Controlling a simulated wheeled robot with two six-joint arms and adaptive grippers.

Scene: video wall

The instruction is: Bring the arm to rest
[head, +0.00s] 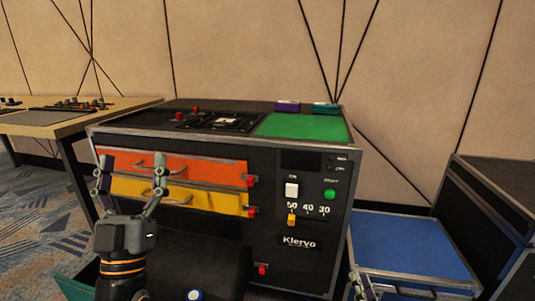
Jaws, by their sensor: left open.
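My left gripper (132,172) is raised in front of the left part of the black console (265,210). Its two fingers point up and stand apart, with nothing seen between them. They overlap the orange drawer (205,169) and the yellow drawer (205,201) in the picture; I cannot tell whether they touch. A grey fingertip that looks like part of my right gripper (360,284) shows at the bottom edge, in front of the blue-topped case. The rest of it is out of view.
The console top carries a green panel (302,126), a purple box (288,106) and a teal box (325,108). A wooden table (75,119) stands at left. A blue-topped case (410,245) and a black case (500,195) stand at right. Patterned carpet (40,215) shows at left.

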